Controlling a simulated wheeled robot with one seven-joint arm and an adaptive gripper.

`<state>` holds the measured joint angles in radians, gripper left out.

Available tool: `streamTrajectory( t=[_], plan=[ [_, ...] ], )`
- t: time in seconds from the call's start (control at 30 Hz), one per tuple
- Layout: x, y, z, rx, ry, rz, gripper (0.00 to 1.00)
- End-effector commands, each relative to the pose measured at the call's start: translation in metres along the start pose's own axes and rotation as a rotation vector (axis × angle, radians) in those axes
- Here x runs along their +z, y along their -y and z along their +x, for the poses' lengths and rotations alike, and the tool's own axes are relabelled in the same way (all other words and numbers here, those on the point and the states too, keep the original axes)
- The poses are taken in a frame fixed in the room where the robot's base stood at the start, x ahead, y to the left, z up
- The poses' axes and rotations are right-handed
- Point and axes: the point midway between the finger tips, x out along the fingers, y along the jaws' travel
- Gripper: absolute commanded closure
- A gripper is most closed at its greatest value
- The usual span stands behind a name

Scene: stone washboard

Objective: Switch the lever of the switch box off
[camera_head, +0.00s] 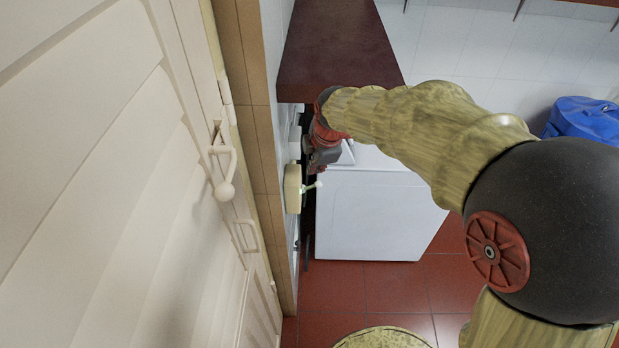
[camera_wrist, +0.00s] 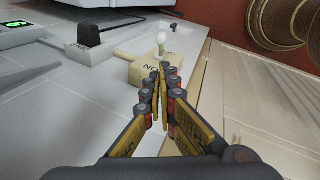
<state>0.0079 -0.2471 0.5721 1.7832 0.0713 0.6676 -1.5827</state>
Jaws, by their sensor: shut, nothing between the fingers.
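The switch box (camera_head: 293,188) is a cream box on the wall beside the door frame. Its lever (camera_head: 312,186) sticks out to the right with a pale knob. In the wrist view the box (camera_wrist: 143,72) bears the letters ON, upside down, on its near part. The lever's white knob (camera_wrist: 161,38) shows just beyond my fingertips. My gripper (camera_wrist: 160,72) is shut and empty, its tips over the ON end of the box. In the head view my gripper (camera_head: 322,157) is just above and right of the box. Whether the fingers touch the box or lever cannot be told.
A louvred door (camera_head: 110,190) with a handle (camera_head: 224,175) stands close on the left. A white appliance (camera_head: 370,210) and a dark red counter (camera_head: 338,45) lie beyond my gripper. A dark plug-like piece (camera_wrist: 88,36) sits on the wall near the box. Red floor tiles (camera_head: 395,285) are open below.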

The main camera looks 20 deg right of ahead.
Motion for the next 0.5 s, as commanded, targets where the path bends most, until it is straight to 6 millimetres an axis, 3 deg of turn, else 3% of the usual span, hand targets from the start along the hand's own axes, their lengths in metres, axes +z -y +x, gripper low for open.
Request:
streamTrajectory(
  t=[0.5],
  plan=[
    [0.0000,-0.0003,0.0006,0.001,0.000,-0.061,1.00]
  ],
)
